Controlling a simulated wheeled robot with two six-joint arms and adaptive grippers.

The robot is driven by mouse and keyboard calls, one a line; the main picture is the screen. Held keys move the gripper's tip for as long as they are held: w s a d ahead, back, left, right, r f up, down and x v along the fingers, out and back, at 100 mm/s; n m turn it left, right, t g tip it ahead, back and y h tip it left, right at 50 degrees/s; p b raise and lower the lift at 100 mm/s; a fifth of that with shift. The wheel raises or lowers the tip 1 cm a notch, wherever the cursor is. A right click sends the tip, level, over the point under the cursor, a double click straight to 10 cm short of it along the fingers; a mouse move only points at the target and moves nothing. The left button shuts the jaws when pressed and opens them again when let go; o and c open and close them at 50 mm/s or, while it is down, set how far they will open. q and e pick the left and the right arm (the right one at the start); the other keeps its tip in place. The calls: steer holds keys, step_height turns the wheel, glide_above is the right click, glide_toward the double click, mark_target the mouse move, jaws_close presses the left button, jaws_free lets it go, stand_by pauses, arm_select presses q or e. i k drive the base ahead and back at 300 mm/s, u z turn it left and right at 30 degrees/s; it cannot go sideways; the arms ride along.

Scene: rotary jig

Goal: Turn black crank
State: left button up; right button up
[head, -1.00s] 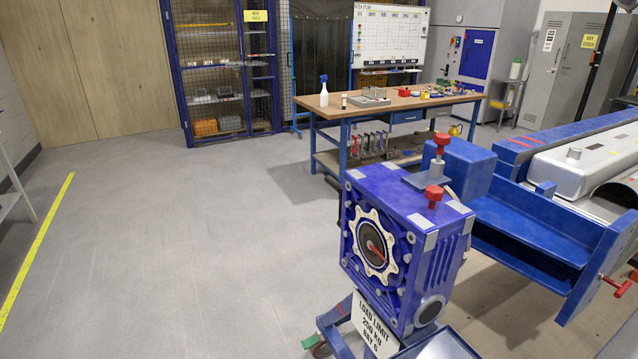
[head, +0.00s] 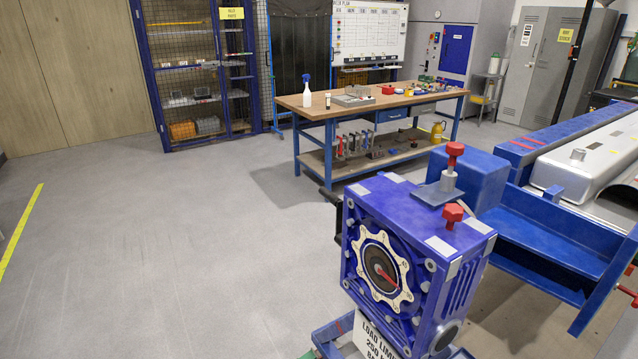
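A blue gearbox-like jig (head: 465,262) stands in the lower right of the head view. Its front face has a cream toothed dial (head: 400,270) with a dark centre and a red pointer (head: 387,279). Two red knobs, one upper (head: 455,150) and one lower (head: 453,215), stand on its top. A black part (head: 331,196) juts out behind the jig's left edge. It may be the black crank, but most of it is hidden by the jig. Neither of my grippers is in view.
A blue bench frame (head: 560,240) with a grey metal housing (head: 590,160) adjoins the jig on the right. A wooden-topped workbench (head: 390,100) stands behind. A load-limit sign (head: 372,340) hangs below the dial. The grey floor (head: 170,260) to the left is clear.

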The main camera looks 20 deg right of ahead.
mark_target(336, 201)
steer(key=u, duration=0.05)
steer(key=i, duration=2.5)
steer(key=z, duration=3.3)
